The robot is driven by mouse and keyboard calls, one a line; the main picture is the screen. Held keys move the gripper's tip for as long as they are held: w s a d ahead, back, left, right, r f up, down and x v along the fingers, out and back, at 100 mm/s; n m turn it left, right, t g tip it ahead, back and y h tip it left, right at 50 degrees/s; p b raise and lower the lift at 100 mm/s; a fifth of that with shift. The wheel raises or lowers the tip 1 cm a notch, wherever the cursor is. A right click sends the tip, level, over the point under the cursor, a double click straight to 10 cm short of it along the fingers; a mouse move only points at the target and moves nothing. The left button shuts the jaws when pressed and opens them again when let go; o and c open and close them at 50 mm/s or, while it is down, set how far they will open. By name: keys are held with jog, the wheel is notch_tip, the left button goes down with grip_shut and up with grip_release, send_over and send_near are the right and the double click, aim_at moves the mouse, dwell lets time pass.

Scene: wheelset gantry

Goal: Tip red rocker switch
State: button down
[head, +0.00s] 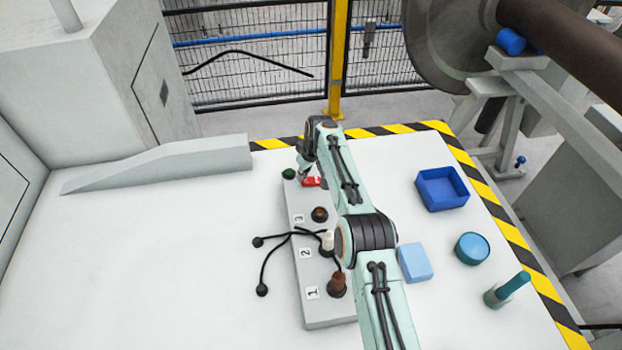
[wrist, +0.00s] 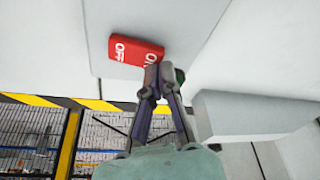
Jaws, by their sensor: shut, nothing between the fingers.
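The red rocker switch (head: 312,182) sits at the far end of the grey panel box (head: 322,312), partly hidden by my arm in the head view. In the wrist view the red rocker switch (wrist: 130,48) shows white OFF lettering at its left and ON at its right. My gripper (wrist: 157,70) is shut and empty, with its fingertips at the ON end of the rocker. I cannot tell whether they touch it. In the head view my gripper (head: 302,172) is small, just left of the switch.
A green button (head: 288,173) is close left of my gripper. The panel also carries connectors and black cables (head: 268,262). A blue tray (head: 441,188), light blue block (head: 414,262), round blue container (head: 472,248) and teal handle (head: 508,290) stand right.

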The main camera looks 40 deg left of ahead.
aim_at(304, 181)
jog(key=shift+f, duration=0.35)
jog(key=shift+r, duration=3.55)
